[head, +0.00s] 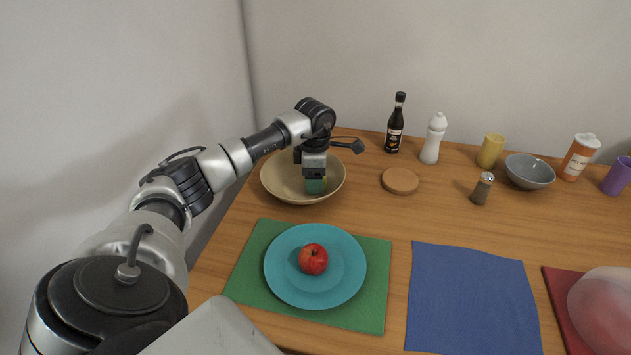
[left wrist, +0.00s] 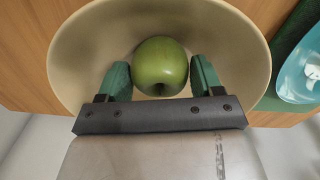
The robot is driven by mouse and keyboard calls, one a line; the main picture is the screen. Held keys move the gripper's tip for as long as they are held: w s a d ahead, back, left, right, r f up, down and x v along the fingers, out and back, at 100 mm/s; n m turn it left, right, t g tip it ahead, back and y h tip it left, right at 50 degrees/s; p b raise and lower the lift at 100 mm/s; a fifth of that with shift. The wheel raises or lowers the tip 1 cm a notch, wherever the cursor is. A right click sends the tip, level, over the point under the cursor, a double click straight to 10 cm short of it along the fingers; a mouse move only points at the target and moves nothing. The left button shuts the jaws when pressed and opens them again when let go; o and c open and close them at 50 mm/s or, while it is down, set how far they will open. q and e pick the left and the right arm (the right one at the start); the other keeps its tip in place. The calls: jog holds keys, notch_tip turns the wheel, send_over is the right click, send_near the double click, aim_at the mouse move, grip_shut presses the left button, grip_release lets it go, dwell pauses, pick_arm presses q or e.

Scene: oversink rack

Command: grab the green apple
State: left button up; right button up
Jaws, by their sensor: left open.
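The green apple (left wrist: 160,66) lies in the beige bowl (left wrist: 75,50). In the left wrist view it sits between the two green fingers of my left gripper (left wrist: 160,80), with small gaps at its sides. My left gripper is open. In the head view my left gripper (head: 315,186) reaches down into the bowl (head: 275,180), and its fingers hide most or all of the apple. My right gripper is not in view.
A red apple (head: 313,259) lies on a teal plate (head: 284,287) on a green mat (head: 376,270) in front of the bowl. A cork coaster (head: 400,181), dark bottle (head: 395,125) and white bottle (head: 433,139) stand right of the bowl. A blue cloth (head: 470,300) lies front right.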

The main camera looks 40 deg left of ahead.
pick_arm(q)
jog(key=c, duration=0.6)
jog(key=shift+r, duration=0.1)
